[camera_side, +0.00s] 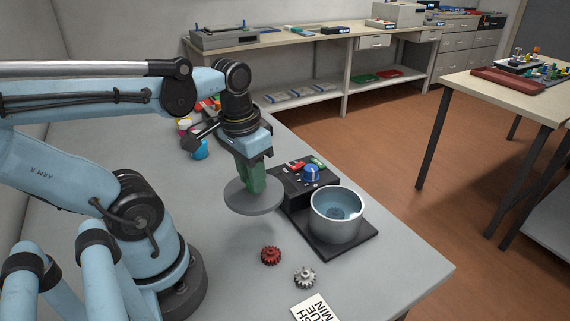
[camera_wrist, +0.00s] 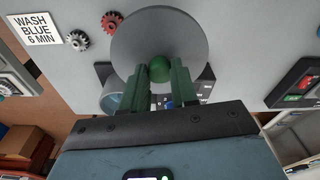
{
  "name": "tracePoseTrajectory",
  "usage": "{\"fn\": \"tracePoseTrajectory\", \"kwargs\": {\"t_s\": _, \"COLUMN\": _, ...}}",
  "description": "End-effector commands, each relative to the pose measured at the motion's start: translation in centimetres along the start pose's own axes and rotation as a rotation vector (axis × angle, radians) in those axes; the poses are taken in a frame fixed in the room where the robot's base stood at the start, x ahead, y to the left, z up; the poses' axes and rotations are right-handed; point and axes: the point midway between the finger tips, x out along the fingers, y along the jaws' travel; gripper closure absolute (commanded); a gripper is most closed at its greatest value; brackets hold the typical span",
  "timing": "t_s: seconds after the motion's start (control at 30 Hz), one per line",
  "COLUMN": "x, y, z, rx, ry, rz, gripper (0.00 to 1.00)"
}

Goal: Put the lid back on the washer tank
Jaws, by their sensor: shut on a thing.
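A round grey lid (camera_side: 253,200) hangs level above the table in the side view, to the left of the washer tank. My gripper (camera_side: 252,180) is shut on the lid's green knob, which shows clearly in the wrist view (camera_wrist: 159,69) between the two green fingers. The lid's grey disc (camera_wrist: 160,30) fills the upper middle of the wrist view and hides part of the table. The washer tank (camera_side: 337,214) is a round metal pot, open at the top, with a blue-grey inside. It stands on a dark base, and its rim partly shows left of the fingers in the wrist view (camera_wrist: 113,98).
A black control box (camera_side: 300,183) with a blue dial adjoins the tank. A red gear (camera_side: 271,255), a grey gear (camera_side: 305,277) and a card reading WASH BLUE 6 MIN (camera_wrist: 35,29) lie in front. Small coloured items stand behind my arm.

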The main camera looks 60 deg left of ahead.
Motion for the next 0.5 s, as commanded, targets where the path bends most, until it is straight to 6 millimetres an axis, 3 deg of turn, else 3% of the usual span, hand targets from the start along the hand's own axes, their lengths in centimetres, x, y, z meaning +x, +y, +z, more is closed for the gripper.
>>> {"fn": "tracePoseTrajectory", "kwargs": {"t_s": 0.27, "x": -1.1, "y": 1.5, "z": -0.6, "rx": 0.026, "ry": 0.000, "rz": 0.003, "gripper": 1.00}}
{"fn": "tracePoseTrajectory", "kwargs": {"t_s": 0.5, "x": -2.6, "y": 3.6, "z": -4.5, "rx": 0.169, "ry": 0.000, "rz": 0.020, "gripper": 1.00}}
